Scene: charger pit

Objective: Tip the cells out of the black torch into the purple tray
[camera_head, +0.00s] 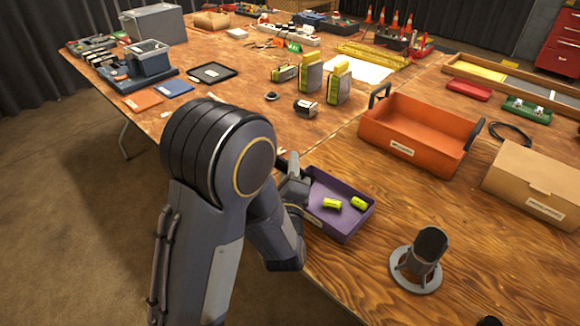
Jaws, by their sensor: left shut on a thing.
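The purple tray (345,230) sits near the table's front edge, with two yellow-green cells (332,203) (359,203) lying inside it. My left gripper (293,185) is at the tray's left side, partly hidden by my own arm. It is shut on a dark thing (282,162), apparently the black torch, of which only a small part shows. Its tilt and open end cannot be made out.
A dark hollow holder on a round grey base (418,270) stands right of the tray. An orange crate (410,133) and cardboard box (535,184) lie behind. A small black cylinder (306,108) and yellow-grey packs (310,75) are farther back. Bare wood surrounds the holder.

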